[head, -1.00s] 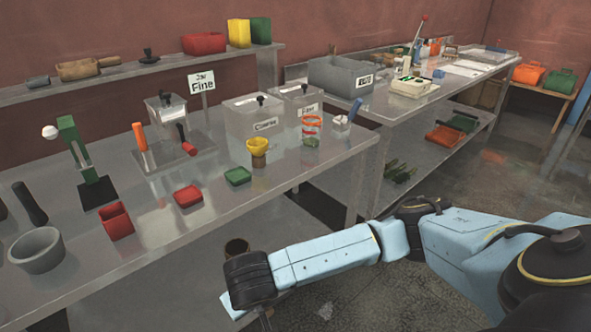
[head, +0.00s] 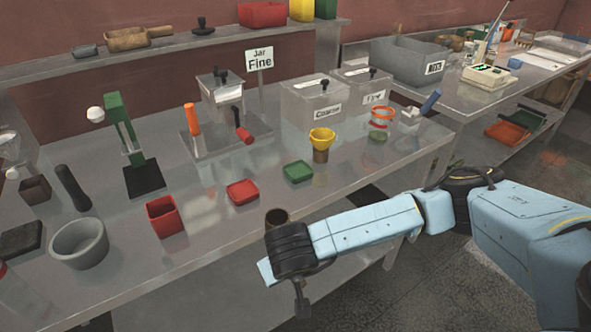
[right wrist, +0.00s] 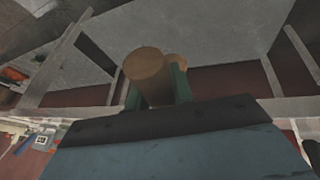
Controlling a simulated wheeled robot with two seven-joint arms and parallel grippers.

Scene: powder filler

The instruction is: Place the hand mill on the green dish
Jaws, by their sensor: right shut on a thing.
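The hand mill shows in the head view as a brown, dark-topped cylinder (head: 277,218) at the table's front edge, its lower part hidden by my right wrist. In the right wrist view the brown cylinder (right wrist: 146,72) sits between the green fingertips of my right gripper (right wrist: 157,88), with a second, smaller brown round part beside it. My right gripper is shut on it. The small square green dish (head: 298,173) lies flat on the table, behind and slightly right of the mill, and looks empty. The mill is apart from the dish. My left gripper is not in view.
A red dish (head: 242,192) lies left of the green dish, and a yellow funnel on a brown cup (head: 321,143) stands to its right. A tall red box (head: 165,216) and grey mortar (head: 80,244) stand further left. The table (head: 215,232) is bare in front of the dishes.

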